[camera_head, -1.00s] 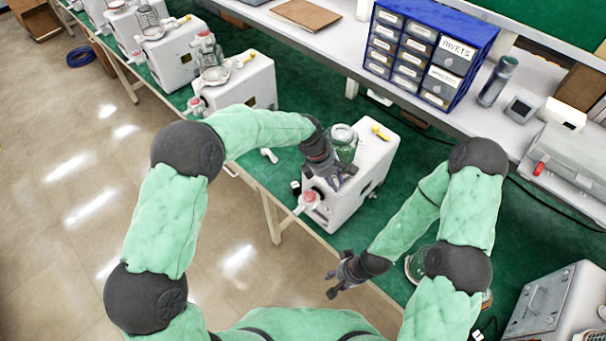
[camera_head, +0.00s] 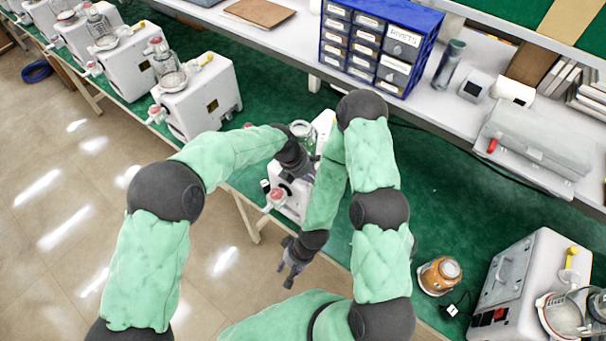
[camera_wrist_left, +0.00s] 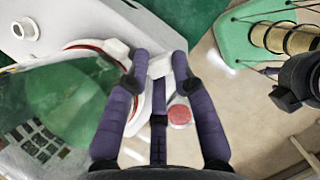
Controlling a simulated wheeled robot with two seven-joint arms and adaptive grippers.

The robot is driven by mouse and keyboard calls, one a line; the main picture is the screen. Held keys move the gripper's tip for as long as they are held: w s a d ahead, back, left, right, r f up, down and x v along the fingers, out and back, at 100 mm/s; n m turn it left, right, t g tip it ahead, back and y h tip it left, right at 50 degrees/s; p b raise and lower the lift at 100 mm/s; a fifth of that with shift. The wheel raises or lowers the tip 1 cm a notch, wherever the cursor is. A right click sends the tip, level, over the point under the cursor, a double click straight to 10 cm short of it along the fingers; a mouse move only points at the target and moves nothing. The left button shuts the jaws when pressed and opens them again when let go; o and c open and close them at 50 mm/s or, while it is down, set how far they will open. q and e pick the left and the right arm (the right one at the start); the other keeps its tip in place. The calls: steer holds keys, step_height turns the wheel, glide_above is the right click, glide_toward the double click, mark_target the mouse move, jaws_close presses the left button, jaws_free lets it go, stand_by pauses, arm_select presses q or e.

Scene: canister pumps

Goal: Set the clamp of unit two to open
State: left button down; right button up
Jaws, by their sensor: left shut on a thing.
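A white canister pump unit (camera_head: 279,198) stands at the front edge of the green bench, partly hidden by my arms. A glass jar (camera_head: 302,131) sits on its top. My left gripper (camera_head: 312,172) is at this unit, beside the jar. In the left wrist view my left gripper (camera_wrist_left: 159,60) is shut on a small white part, seemingly the clamp lever (camera_wrist_left: 160,66), beside the jar's red-edged rim (camera_wrist_left: 100,45). A red knob (camera_wrist_left: 180,112) shows just below it. My right gripper (camera_head: 286,272) hangs low in front of the bench, empty; its finger opening is unclear.
More white pump units (camera_head: 198,100) line the bench to the left. A blue drawer cabinet (camera_head: 378,45) stands on the shelf behind. An orange-and-grey canister (camera_head: 438,275) and another machine (camera_head: 525,285) are at the right.

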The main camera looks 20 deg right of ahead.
arm_select(q)
steer(key=shift+s+f, duration=0.3)
steer(key=shift+f, duration=0.05)
steer(key=c, duration=1.1)
jaws_free()
steer(key=shift+w+r, duration=0.15)
steer(key=shift+r, duration=0.15)
steer(key=shift+w+a+r, duration=0.1)
steer(key=shift+r, duration=0.15)
steer(key=v, duration=1.1)
steer(key=shift+r, duration=0.1)
